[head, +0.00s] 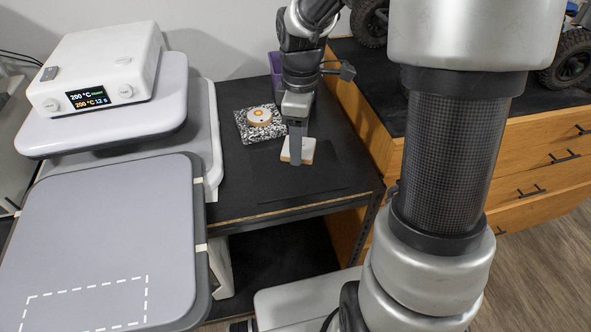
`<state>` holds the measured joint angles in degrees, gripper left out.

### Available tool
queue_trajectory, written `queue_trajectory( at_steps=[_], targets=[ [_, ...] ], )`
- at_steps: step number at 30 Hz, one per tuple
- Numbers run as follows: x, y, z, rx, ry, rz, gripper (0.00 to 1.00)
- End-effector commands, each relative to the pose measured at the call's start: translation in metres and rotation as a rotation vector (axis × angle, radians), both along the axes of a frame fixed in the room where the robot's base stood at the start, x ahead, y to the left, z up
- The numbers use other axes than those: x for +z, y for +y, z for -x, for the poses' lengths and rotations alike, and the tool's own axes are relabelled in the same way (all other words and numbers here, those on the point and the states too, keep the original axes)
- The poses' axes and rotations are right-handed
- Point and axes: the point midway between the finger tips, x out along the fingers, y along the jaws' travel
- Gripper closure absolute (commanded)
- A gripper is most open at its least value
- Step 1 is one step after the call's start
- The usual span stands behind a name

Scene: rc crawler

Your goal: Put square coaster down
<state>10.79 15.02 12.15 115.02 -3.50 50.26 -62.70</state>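The square coaster (309,147) is white on top with a pale wood-coloured edge. It shows at my gripper (296,155), which points down over the black table (235,185). The near finger crosses the front of the coaster, and the coaster sticks out on both sides of it. My gripper appears shut on the coaster; the far finger is hidden. The coaster is at or just above a thin dark mat (325,180); I cannot tell if it touches.
A round coaster (259,116) with an orange ring lies on a speckled black-and-white square (243,134) to the left. A heat press (120,190) stands further left. A purple bin (274,75) is behind. Wooden drawers (530,165) are right. The table's front is clear.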

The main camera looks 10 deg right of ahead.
Motion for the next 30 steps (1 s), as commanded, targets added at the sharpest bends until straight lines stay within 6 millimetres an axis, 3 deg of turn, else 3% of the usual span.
queue_trajectory(
  at_steps=[3,8,16,30],
  targets=[
    [0.008,-0.001,0.002,0.216,-0.004,0.004,0.66],
    [0.012,-0.001,0.004,0.374,0.0,0.005,0.66],
    [-0.034,0.0,0.006,0.401,0.004,0.005,0.66],
    [-0.083,-0.001,0.005,0.398,0.0,0.006,0.66]
  ],
)
